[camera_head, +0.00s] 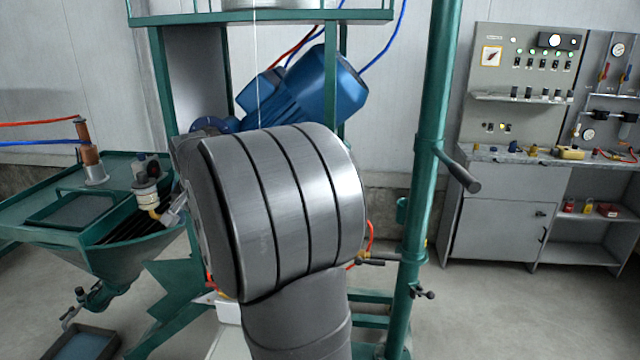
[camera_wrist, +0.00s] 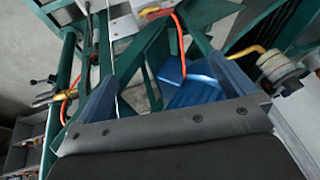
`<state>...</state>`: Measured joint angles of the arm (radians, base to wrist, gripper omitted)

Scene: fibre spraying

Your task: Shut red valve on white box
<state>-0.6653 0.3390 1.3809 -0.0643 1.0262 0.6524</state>
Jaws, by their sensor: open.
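A white box (camera_head: 229,312) shows low in the head view, mostly hidden behind my grey arm. A small orange-red piece shows at its upper left, too small to tell as the valve. In the wrist view, a pale box-like part (camera_wrist: 123,22) is at the top, with a brass fitting and an orange hose (camera_wrist: 179,35) beside it. In the head view my arm hides the gripper.
A green frame with a blue motor (camera_head: 315,92) stands behind my arm. A green post (camera_head: 425,190) with side handles rises to the right. A green hopper table (camera_head: 95,215) stands left. A grey control cabinet (camera_head: 505,205) is at far right, with open floor before it.

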